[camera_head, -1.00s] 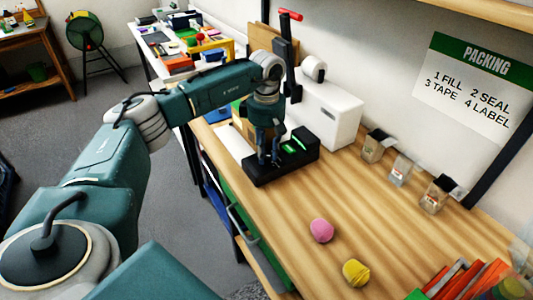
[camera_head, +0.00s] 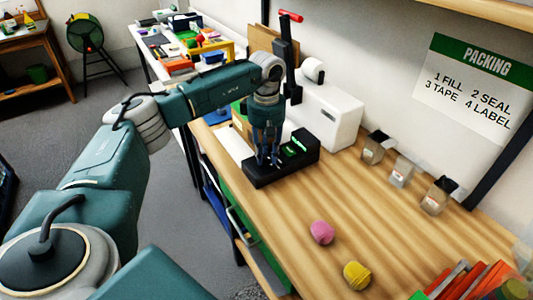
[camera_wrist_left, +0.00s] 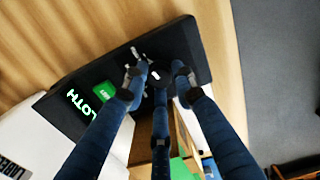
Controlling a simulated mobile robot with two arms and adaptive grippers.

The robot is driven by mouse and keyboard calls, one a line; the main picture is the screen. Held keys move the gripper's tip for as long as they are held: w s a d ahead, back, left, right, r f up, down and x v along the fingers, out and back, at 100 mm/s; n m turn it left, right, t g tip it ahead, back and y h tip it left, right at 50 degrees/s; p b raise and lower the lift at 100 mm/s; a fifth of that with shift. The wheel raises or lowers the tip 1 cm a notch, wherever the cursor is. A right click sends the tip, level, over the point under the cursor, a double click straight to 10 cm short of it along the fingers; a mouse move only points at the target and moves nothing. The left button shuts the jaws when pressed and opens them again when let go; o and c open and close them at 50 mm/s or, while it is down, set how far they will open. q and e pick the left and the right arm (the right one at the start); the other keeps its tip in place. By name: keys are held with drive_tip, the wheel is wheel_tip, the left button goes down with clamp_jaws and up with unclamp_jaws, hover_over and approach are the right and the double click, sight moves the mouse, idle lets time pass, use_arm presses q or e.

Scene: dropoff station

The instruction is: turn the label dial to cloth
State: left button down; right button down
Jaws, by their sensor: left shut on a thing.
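The label dial (camera_wrist_left: 156,75) is a dark knob with a white mark on top of a black label box (camera_head: 305,160). The lit green display (camera_wrist_left: 80,102) on that box reads "CLOTH" in the left wrist view, partly behind a finger. A green button (camera_wrist_left: 105,92) sits beside the display. My left gripper (camera_head: 268,162) points down at the box, and its fingertips (camera_wrist_left: 159,78) are closed around the dial. The fingers hide most of the dial in the head view. My right gripper is not in view.
A white printer (camera_head: 328,115) stands behind the box, with a red-handled black stand (camera_head: 286,55) beside it. Small clear bins (camera_head: 401,172) line the wall. A pink piece (camera_head: 321,232) and a yellow piece (camera_head: 356,274) lie in front, with bare wood around them.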

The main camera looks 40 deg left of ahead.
sight(266, 156)
use_arm(q)
drive_tip(key=shift+w+r, duration=0.1)
drive_tip(key=shift+r, duration=0.05)
drive_tip(key=c, duration=1.4)
unclamp_jaws()
wheel_tip(266, 156, up, 12)
